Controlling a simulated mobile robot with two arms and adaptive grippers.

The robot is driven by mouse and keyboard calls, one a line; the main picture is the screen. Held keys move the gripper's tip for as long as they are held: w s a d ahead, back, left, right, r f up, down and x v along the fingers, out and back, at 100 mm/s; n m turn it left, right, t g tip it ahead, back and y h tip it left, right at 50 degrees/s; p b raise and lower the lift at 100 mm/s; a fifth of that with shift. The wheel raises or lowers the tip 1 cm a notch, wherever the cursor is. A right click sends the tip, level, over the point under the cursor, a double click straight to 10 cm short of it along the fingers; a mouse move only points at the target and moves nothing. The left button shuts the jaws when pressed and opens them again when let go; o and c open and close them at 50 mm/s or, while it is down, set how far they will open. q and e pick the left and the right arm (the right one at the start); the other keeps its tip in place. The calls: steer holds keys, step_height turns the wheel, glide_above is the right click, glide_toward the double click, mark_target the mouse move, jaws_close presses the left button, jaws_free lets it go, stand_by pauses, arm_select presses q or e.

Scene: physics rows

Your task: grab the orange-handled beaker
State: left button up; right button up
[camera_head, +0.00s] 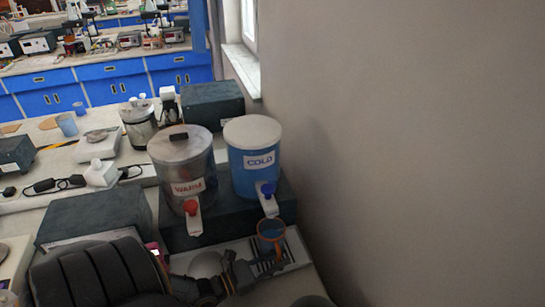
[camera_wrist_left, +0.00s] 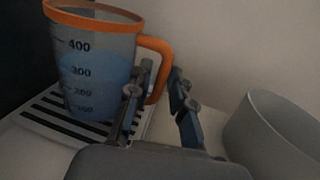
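The beaker (camera_head: 271,234) is clear, with an orange rim and an orange handle, and holds blue-looking liquid. It stands upright on a slotted drip tray (camera_head: 296,250) under the blue COLD dispenser (camera_head: 250,180). In the left wrist view the beaker (camera_wrist_left: 95,65) shows its scale, and its handle (camera_wrist_left: 164,62) faces right. My left gripper (camera_head: 258,266) is at the near side of the beaker. In the left wrist view its fingers (camera_wrist_left: 162,88) are apart, with the handle showing between them; contact cannot be told. My right gripper is out of view.
The WARM metal dispenser (camera_head: 182,158) stands left of the COLD one, both on a dark block. A wall closes off the right. A grey round container (camera_wrist_left: 270,135) is right of the fingers. A dark box (camera_head: 95,212) lies to the left.

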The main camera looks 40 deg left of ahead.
arm_select(q)
steer(key=shift+w+d, duration=0.1)
steer(key=shift+w, duration=0.15)
jaws_close()
